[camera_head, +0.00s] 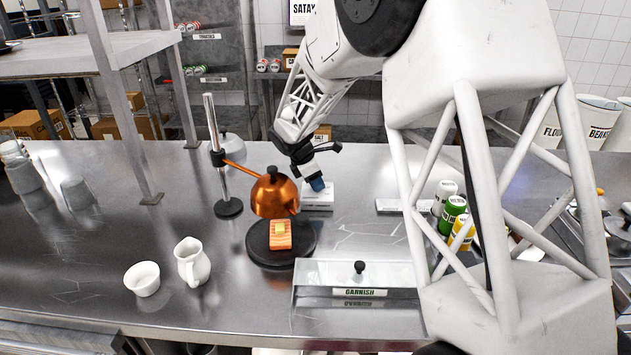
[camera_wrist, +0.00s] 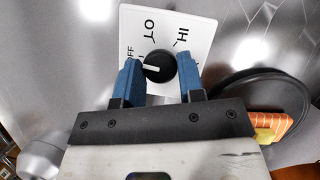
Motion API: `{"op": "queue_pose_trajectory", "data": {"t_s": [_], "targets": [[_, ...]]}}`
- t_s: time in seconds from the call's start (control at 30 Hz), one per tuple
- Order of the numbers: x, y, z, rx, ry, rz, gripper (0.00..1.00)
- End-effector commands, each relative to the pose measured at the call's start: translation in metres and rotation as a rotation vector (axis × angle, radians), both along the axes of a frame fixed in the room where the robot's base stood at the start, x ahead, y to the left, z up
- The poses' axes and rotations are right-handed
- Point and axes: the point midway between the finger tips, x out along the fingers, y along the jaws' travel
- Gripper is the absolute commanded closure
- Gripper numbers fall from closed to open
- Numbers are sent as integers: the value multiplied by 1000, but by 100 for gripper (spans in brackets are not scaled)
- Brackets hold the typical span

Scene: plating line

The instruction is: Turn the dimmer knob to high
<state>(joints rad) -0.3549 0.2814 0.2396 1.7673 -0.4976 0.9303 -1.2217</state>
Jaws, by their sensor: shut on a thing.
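The dimmer is a white plate (camera_wrist: 202,20) with a round black knob (camera_wrist: 165,66) and printed marks OFF, LO and HI. The knob's white pointer line faces left in the wrist view, close to the OFF mark. My gripper (camera_wrist: 160,78) has its blue fingers on either side of the knob and is shut on it. In the head view my gripper (camera_head: 317,184) points down at the white dimmer box (camera_head: 318,205) on the steel counter, and the knob is hidden there.
A copper dome (camera_head: 270,196) on a stand with a post (camera_head: 215,140) hangs just left, above a black round plate (camera_head: 262,258) with orange food (camera_head: 280,236). A garnish box (camera_head: 358,275) stands in front. A cup (camera_head: 143,279) and jug (camera_head: 191,262) stand front left.

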Motion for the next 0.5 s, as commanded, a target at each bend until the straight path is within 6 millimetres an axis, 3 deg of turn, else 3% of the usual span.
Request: {"op": "queue_pose_trajectory", "data": {"t_s": [0.5], "targets": [[3,0,0,0,-1,-391,88]]}}
